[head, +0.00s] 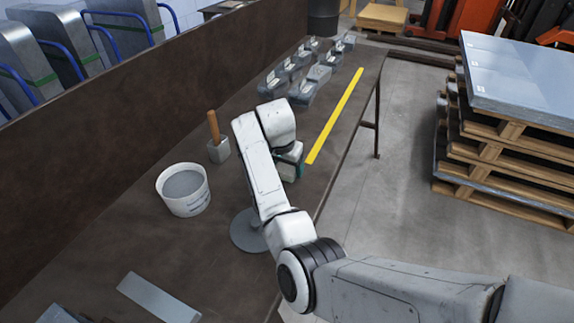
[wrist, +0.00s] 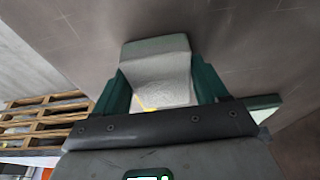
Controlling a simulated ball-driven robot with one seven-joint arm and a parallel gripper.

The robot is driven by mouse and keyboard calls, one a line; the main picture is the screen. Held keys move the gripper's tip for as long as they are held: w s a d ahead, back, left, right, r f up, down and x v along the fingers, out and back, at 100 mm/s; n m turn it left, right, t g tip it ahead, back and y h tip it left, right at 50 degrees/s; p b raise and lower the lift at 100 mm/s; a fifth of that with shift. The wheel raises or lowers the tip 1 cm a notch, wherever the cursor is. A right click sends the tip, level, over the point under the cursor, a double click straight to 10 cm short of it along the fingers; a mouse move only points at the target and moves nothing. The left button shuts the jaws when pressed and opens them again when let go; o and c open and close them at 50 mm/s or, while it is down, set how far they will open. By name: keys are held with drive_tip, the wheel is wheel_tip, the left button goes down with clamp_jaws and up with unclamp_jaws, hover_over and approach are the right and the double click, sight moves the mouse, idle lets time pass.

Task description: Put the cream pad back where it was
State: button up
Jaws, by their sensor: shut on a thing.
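The cream pad (wrist: 158,72), a pale grey-cream block, sits between the dark green fingers of my gripper (wrist: 160,82) in the wrist view. The fingers press on both of its sides, so my gripper is shut on it. The brown bench top lies beyond the pad; whether the pad touches it cannot be told. In the head view my gripper (head: 291,166) is over the bench near its right edge, partly hidden by my arm, and the pad is mostly hidden there.
A white bucket (head: 183,201) and a wooden-handled mallet (head: 217,150) stand left of my arm. A grey disc (head: 246,238) lies nearer. Several grey metal blocks (head: 302,92) stand farther back. A yellow strip (head: 336,112) runs along the bench's right side. A metal plate (head: 157,298) lies in front.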

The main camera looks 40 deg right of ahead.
drive_tip(key=shift+f, duration=0.15)
drive_tip(key=o, duration=1)
drive_tip(key=v, duration=1.2)
